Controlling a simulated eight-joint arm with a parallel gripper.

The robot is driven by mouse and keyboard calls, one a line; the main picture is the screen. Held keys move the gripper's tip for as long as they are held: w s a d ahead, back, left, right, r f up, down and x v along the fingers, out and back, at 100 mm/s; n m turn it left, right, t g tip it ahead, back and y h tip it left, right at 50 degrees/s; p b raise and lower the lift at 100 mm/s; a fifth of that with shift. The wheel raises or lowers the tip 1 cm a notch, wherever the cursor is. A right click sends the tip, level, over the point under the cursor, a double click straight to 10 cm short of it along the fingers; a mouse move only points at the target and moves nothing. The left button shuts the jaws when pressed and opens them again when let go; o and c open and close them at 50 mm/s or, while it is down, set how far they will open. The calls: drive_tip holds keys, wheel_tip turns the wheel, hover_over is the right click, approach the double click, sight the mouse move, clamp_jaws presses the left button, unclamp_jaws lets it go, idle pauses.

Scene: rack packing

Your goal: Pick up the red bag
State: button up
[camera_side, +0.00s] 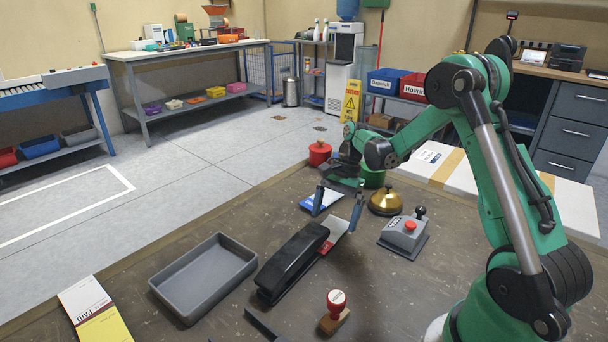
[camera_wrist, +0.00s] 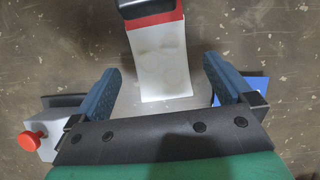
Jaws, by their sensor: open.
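The red bag (camera_side: 338,229) is a flat white packet with a red band. It sticks out from the far end of a black sealer-like device (camera_side: 293,262), whose end covers part of it. In the wrist view the bag (camera_wrist: 161,62) reaches from the device (camera_wrist: 153,8) at the top down between my fingers. My gripper (camera_side: 337,212) is open and empty, pointing down over the bag's free end. The wrist view shows my gripper's fingers (camera_wrist: 162,72) on either side of the bag, with a gap at each side. I cannot tell its exact height above the bag.
A blue packet (camera_side: 311,203) lies beside my gripper. A grey box with a red button (camera_side: 403,237), a brass bell (camera_side: 385,203) and red (camera_side: 320,153) and green (camera_side: 373,177) canisters stand nearby. A grey tray (camera_side: 178,301) and red-topped stamp (camera_side: 336,302) are nearer the front.

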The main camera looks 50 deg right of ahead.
drive_tip(key=shift+x, duration=1.05)
drive_tip(key=c, duration=1.3)
drive_tip(key=shift+o, duration=0.2)
drive_tip(key=shift+r, duration=0.1)
